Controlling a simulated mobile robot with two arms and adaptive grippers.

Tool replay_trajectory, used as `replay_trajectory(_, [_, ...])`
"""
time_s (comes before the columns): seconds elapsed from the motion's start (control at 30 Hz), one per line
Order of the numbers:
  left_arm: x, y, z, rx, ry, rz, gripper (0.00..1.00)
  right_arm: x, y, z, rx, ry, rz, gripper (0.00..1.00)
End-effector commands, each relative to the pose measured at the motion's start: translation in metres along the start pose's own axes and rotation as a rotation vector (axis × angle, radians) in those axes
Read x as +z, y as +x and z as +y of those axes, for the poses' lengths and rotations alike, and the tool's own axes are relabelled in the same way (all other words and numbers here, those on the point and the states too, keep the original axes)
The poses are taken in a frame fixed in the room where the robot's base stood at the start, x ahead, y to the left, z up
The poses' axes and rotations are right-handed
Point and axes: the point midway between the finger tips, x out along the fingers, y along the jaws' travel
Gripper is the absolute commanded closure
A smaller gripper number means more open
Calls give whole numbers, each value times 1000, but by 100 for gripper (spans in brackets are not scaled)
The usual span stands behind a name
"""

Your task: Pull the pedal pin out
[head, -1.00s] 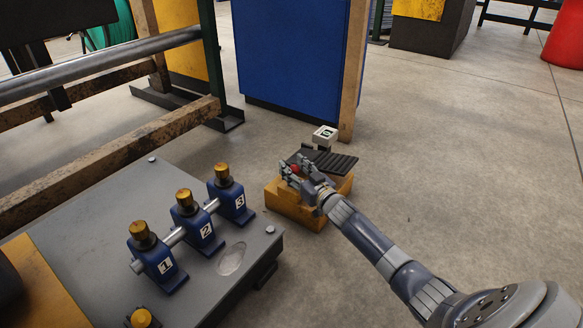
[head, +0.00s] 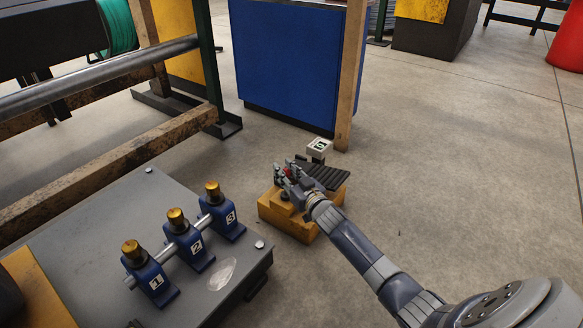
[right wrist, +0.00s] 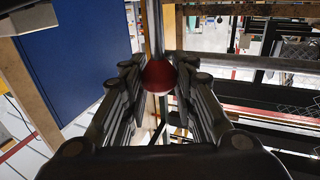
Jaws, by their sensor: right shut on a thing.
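The pedal is a black ribbed plate (head: 326,177) on a yellow base block (head: 290,222) on the floor. The pedal pin has a red ball knob (right wrist: 158,76) and a metal shaft. My right gripper (right wrist: 157,92) is shut on the red knob, which sits between its two fingers. In the head view my right gripper (head: 284,173) is above the left part of the yellow base, with a little red showing. A dark round part shows on the base below it. The pin's far end is hidden, so I cannot tell how far it is out. My left gripper is not in view.
A white box with a dark sign (head: 319,147) stands behind the pedal. A grey plate (head: 110,225) with numbered blue posts (head: 195,250) is at left. A wooden post (head: 349,80) and blue panel (head: 285,60) stand behind. The floor at right is clear.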

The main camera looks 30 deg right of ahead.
Motion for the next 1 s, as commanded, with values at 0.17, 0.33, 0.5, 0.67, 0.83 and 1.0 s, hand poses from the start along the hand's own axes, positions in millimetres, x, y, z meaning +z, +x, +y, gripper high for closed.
replay_trajectory(0.17, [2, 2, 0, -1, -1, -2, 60, -3, 0, -3, -2, 0, 4, 100])
replay_trajectory(0.33, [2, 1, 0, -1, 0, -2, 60, -4, 0, -2, -3, -2, 6, 100])
replay_trajectory(0.5, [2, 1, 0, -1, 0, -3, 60, -4, 0, -2, -2, -2, 5, 56])
replay_trajectory(0.67, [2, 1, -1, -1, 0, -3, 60, -3, 0, -2, -1, -1, 3, 56])
replay_trajectory(0.83, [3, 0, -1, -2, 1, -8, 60, -2, -4, -1, 0, -1, 1, 56])
replay_trajectory(1.0, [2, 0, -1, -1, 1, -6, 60, 0, -24, -2, -1, -3, -1, 56])
